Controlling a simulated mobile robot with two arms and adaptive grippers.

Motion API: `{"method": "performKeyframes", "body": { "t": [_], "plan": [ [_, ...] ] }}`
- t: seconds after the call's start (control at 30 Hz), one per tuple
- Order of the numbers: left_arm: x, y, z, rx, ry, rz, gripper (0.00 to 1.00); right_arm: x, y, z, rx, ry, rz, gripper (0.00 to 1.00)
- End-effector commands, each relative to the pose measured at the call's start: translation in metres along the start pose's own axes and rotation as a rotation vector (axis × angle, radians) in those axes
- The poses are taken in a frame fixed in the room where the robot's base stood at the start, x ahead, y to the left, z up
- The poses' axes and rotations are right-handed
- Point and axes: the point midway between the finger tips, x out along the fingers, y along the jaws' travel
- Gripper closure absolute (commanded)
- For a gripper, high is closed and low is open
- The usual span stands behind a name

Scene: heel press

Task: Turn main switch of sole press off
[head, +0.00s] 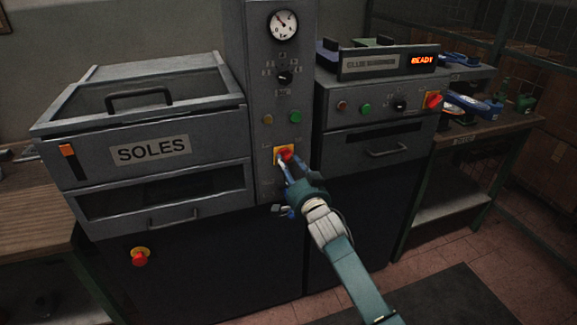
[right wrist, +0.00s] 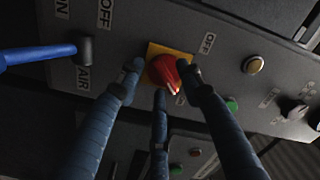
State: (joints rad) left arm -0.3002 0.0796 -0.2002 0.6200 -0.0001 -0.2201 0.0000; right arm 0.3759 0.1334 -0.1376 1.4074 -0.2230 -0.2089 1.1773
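The main switch, a red rotary knob (head: 286,154) on a yellow plate, sits on the grey middle column of the press. The right wrist view shows the knob (right wrist: 165,71) close up, with a white pointer mark towards the picture's bottom and an OFF label (right wrist: 208,43) beside the plate. My right gripper (head: 284,165) is at the switch, its three blue fingers (right wrist: 160,82) spread around the knob. A strip of yellow plate shows between the left finger and the knob; the right finger looks close to it, contact unclear. My left gripper is not in view.
A blue lever (right wrist: 38,54) labelled AIR is near the fingers. A green button (head: 295,117) and an amber one (head: 268,119) sit above the switch. The SOLES drawer unit (head: 150,149) is left; another unit, with a red-yellow switch (head: 433,100) and READY display (head: 422,60), is right.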

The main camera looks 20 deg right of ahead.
Motion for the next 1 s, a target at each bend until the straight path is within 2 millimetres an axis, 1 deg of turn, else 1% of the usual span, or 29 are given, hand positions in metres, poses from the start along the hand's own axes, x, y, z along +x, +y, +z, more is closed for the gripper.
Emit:
{"method": "performKeyframes", "body": {
  "t": [0.1, 0.3, 0.37, 0.4, 0.5, 0.77, 1.0],
  "plan": [
    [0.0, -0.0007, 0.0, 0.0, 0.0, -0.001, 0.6, 0.0031, -0.0004, 0.0001, 0.0, 0.0, 0.0, 0.64],
    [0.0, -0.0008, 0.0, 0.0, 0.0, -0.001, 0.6, 0.0029, -0.0002, 0.0003, 0.0, -0.001, 0.0, 0.64],
    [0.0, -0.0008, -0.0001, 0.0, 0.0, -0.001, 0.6, 0.0028, -0.0002, 0.0003, 0.0, 0.0, 0.0, 0.76],
    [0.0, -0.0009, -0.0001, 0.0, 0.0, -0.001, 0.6, 0.0028, -0.0002, 0.0003, 0.0, -0.001, 0.0, 0.83],
    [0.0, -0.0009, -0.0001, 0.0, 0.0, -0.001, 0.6, 0.0027, -0.0002, 0.0003, 0.0, 0.0, 0.0, 1.0],
    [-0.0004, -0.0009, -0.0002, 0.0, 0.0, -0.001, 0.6, 0.0026, -0.0001, 0.0002, -0.009, -0.001, 0.0, 1.0],
    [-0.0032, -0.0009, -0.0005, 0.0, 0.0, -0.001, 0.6, 0.0026, 0.0005, -0.0005, -0.093, -0.001, 0.001, 1.0]
  ]
}}
